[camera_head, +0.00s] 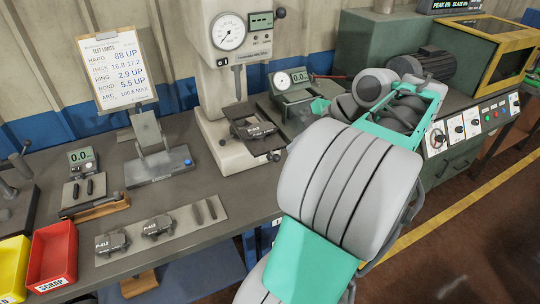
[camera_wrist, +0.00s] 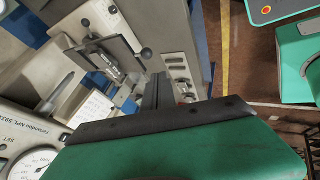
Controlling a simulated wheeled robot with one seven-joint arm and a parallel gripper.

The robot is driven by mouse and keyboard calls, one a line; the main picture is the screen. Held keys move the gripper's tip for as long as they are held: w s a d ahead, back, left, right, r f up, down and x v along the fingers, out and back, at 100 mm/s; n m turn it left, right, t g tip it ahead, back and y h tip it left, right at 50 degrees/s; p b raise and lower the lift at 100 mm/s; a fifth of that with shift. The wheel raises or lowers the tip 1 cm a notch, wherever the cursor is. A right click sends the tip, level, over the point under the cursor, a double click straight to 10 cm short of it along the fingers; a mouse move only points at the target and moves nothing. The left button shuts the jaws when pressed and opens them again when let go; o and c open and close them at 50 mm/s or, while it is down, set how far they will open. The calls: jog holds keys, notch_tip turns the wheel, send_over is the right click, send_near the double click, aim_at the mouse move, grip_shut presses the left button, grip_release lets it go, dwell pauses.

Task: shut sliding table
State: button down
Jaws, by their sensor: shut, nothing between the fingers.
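The sliding table (camera_head: 262,146) seems to be the dark plate low on the front of the pale tester (camera_head: 222,85). It sticks out forward with a dark brake shoe (camera_head: 257,130) on it and a round black knob (camera_head: 274,156) at its front. In the wrist view the shoe (camera_wrist: 103,60) and knob (camera_wrist: 146,52) show at upper left. My gripper (camera_wrist: 158,92) is shut and empty, its dark fingers together, apart from the knob and to its lower right in that view. In the head view my arm hides most of the gripper.
A plate with brake shoes (camera_head: 160,230) lies on the bench front. A red scrap bin (camera_head: 52,256) is at left. A yellow-framed machine (camera_head: 500,60) is at right. The bench has bare room between these.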

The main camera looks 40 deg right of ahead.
aim_at(265, 142)
jog(key=w+a+f, duration=0.1)
jog(key=w+f, duration=0.6)
jog(key=w, duration=0.1)
jog(key=shift+w, duration=0.4)
jog(key=shift+w, duration=0.15)
